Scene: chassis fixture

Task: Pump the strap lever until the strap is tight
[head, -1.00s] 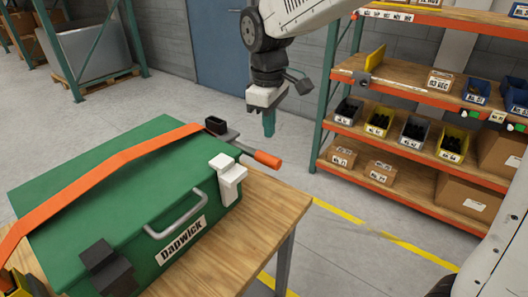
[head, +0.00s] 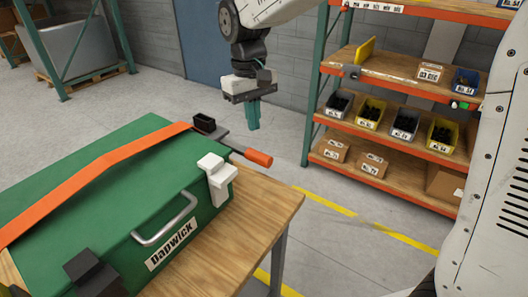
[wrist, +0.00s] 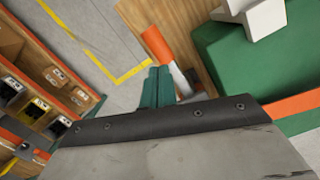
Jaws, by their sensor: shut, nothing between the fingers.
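The strap reaches a black ratchet (head: 204,123) at the case's far right edge. Its lever ends in an orange grip (head: 258,158) that sticks out to the right over the table edge. My gripper (head: 253,126) has teal fingers pointing down, shut and empty, behind and above the orange grip, apart from it in the head view. In the wrist view the fingers (wrist: 157,70) appear beside the orange grip (wrist: 157,45).
A white latch (head: 216,180) and a metal handle (head: 165,225) are on the case's front. The wooden table (head: 262,205) ends just right of the case. A shelf rack (head: 385,160) with bins stands at the right. The floor between is clear.

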